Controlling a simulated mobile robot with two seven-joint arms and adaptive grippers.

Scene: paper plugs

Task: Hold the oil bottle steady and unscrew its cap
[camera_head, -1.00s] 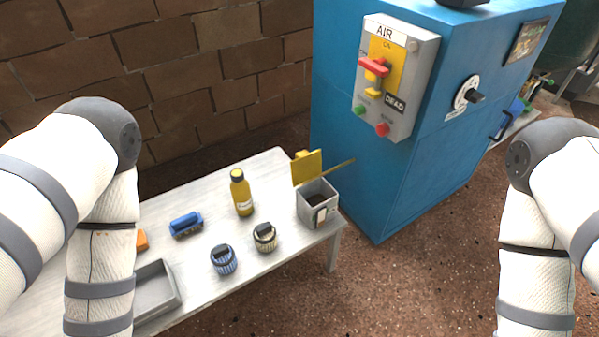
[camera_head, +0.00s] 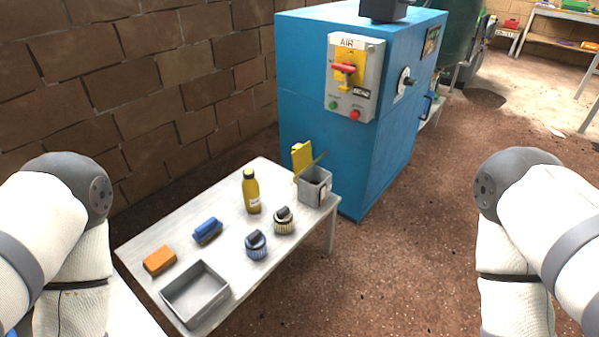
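The oil bottle (camera_head: 251,193) is yellow with a dark cap (camera_head: 249,174) and a pale label. It stands upright near the back edge of the grey table (camera_head: 151,245). The cap sits on the bottle's top. My two arms show at the left and right sides of the picture, both well apart from the bottle. Neither gripper is in view.
On the table are a blue brush-like block (camera_head: 208,232), an orange block (camera_head: 160,260), a grey tray (camera_head: 168,296), a blue knobbed jar (camera_head: 256,246), a cream knobbed jar (camera_head: 284,222) and a grey box with yellow lid (camera_head: 313,188). A blue cabinet (camera_head: 300,118) stands behind.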

